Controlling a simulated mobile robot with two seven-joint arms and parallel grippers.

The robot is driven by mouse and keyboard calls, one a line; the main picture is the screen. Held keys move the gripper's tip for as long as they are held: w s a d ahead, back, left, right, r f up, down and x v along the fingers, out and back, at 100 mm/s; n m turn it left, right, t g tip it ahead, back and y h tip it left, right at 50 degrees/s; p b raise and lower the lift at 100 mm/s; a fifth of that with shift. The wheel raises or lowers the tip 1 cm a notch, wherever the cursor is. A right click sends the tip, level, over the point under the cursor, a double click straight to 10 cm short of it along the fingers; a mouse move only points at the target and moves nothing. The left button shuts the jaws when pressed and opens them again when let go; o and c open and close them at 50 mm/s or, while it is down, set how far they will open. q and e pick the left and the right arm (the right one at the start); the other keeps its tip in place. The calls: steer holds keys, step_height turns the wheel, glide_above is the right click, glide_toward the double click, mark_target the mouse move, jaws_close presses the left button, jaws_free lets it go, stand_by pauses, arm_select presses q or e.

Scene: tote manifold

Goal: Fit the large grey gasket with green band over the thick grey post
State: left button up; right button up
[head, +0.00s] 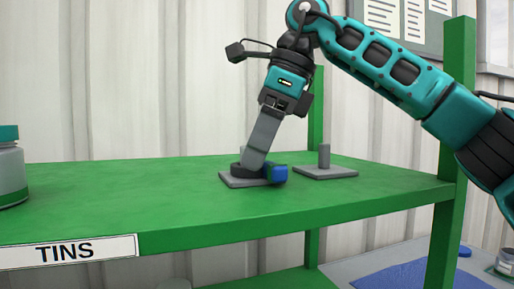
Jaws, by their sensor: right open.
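My right gripper (254,164) reaches down from above, its grey fingers ending at a dark ring (236,169) on a flat grey plate (238,182). The gripper is open; the fingers overlap the ring, and I cannot tell whether they touch it. Any post on this plate is hidden behind the fingers. A grey post (324,155) stands upright and bare on a second grey plate (337,172) to the right. I cannot tell whether it is the thick one. I cannot make out a grey gasket with a green band. My left gripper is not in view.
A blue piece (279,175) lies against the fingers' right side. The green shelf (130,200) has free room to the left, up to a jar (10,175). A green upright (455,130) stands at the right, near my right arm. A "TINS" label (65,252) marks the front edge.

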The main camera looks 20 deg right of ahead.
steer(key=p+v, duration=0.4)
steer(key=v, duration=0.8)
